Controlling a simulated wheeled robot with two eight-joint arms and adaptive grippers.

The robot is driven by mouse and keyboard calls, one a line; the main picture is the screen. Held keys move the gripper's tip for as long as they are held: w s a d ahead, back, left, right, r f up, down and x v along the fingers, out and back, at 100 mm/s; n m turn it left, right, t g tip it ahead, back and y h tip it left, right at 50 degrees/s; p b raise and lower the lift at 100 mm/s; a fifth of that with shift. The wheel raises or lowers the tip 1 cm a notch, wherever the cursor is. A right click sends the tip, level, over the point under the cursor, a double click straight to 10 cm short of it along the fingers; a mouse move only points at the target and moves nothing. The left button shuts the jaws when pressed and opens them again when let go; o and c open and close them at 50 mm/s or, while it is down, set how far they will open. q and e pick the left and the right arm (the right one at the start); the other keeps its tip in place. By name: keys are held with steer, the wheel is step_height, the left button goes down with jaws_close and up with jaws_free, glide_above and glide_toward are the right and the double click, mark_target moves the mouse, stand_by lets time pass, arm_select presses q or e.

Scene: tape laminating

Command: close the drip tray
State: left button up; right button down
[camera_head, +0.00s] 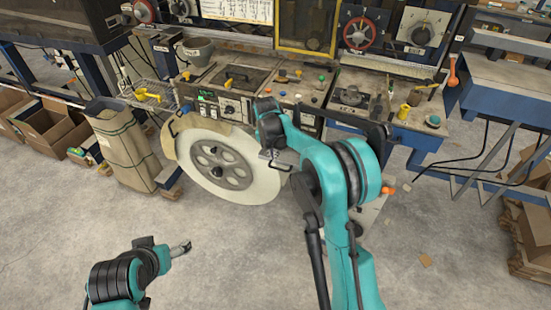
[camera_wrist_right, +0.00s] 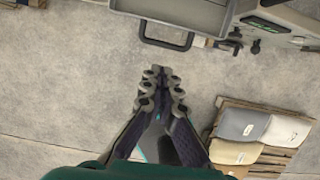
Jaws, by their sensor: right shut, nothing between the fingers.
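In the right wrist view, a grey drawer-like part with a dark loop handle (camera_wrist_right: 168,34) shows at the top; it looks like the drip tray, and how far it stands out is unclear. My right gripper (camera_wrist_right: 161,75) is shut and empty, its fingertips pointing at the handle and apart from it. In the head view, my right gripper (camera_head: 270,153) is small, in front of the machine beside the large pale disc, and my own arm hides part of the machine front there. My left gripper (camera_head: 182,248) is low at the left, over bare floor, away from the machine.
The pale disc (camera_head: 262,182) stands at the machine front. Tools lie on the bench top. A brown sack (camera_head: 122,150) and cardboard boxes (camera_head: 45,125) stand at left. Wrapped bundles (camera_wrist_right: 243,121) lie on slats at right in the wrist view. The front floor is clear.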

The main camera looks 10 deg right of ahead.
steer(key=shift+v, duration=0.8)
